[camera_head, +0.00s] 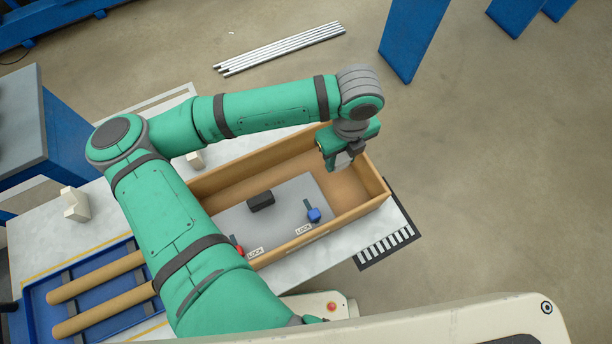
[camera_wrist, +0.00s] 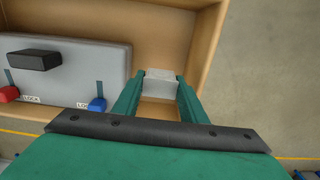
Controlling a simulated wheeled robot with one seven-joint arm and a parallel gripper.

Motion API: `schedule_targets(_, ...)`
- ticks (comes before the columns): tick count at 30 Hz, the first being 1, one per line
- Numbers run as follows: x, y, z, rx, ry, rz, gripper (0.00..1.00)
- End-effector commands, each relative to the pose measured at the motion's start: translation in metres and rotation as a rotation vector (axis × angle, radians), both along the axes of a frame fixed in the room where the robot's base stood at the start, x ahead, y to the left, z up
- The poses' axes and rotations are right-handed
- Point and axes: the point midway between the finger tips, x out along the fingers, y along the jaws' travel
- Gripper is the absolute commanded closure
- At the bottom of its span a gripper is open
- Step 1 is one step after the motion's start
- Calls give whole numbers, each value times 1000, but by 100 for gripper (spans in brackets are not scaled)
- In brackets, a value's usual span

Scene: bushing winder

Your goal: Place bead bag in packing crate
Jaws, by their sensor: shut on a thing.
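My gripper (camera_head: 338,158) is over the right end of the open wooden packing crate (camera_head: 374,204). It is shut on a small pale grey block-like thing, which I take to be the bead bag (camera_wrist: 160,76). The bag sits between the two green fingers (camera_wrist: 160,86) in the wrist view and is only partly visible in the head view (camera_head: 343,161). Below it is bare brown crate floor; I cannot tell whether the bag touches it. The crate's walls also show in the wrist view (camera_wrist: 212,45).
A grey panel (camera_head: 285,197) with a black handle (camera_head: 261,202), a red lever (camera_head: 237,246) and a blue lever (camera_head: 313,214) lies left of my gripper. A blue tray (camera_head: 92,279) holds brown rods. Pale blocks (camera_head: 75,204) stand on the table.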

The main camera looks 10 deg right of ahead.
Motion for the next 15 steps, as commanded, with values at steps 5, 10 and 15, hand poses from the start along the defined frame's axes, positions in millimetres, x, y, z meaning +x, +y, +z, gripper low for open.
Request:
schedule_targets(5, 0, 1, -17, 1, 3, 5, 87)
schedule_targets(10, 0, 1, -46, 1, 3, 5, 87)
schedule_targets(15, 0, 1, -62, 1, 0, 5, 87)
